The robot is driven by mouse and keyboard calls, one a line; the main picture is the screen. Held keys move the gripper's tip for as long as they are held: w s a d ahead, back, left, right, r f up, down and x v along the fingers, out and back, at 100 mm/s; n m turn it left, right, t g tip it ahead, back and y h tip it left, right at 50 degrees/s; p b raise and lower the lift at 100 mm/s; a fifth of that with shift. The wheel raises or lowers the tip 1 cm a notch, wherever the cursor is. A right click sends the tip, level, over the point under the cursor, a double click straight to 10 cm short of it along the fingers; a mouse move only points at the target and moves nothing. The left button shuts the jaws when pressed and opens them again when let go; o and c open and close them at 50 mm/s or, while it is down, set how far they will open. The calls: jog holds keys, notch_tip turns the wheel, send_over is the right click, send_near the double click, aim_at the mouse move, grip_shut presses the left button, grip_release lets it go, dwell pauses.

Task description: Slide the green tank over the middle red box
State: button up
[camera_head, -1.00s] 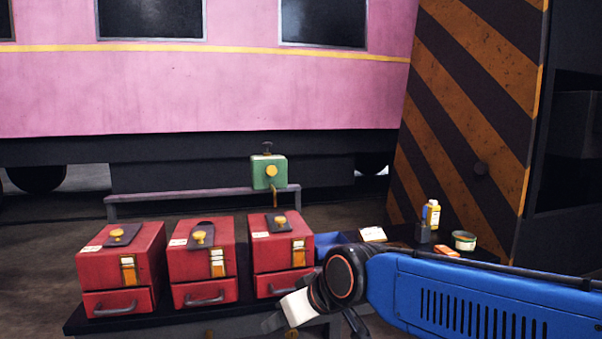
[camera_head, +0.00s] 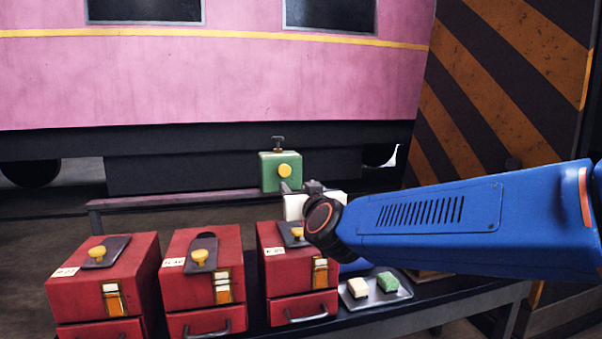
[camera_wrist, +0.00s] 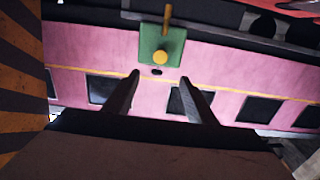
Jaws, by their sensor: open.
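The green tank (camera_head: 278,179), with a yellow knob on its front and a dark handle on top, sits at the right end of a low rail behind the red boxes. In the wrist view the tank (camera_wrist: 150,44) is upside down, beyond the fingertips. The middle red box (camera_head: 192,267) stands between two similar boxes on a dark bench. It has a dark plate and yellow knob on its top. My gripper (camera_wrist: 160,82) is open and empty, with its fingers pointing towards the tank. In the head view my arm partly hides the fingers, just in front of the tank.
The left red box (camera_head: 80,295) and right red box (camera_head: 290,262) flank the middle one. A tray (camera_head: 372,300) with a white and a green block lies right of them. The rail (camera_head: 185,200) runs behind. A pink carriage (camera_head: 210,90) and striped panel (camera_head: 520,80) stand beyond.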

aim_at(285, 171)
jog(key=x, duration=1.7)
jog(key=shift+f, duration=0.1)
jog(key=shift+c, duration=0.6)
grip_shut()
jog(key=s+a, duration=0.3)
jog(key=a, duration=0.9)
jog(key=s+a, duration=0.4)
jog(key=a, duration=0.8)
jog(key=shift+o, duration=0.6)
grip_release()
jog(key=shift+s, duration=0.1)
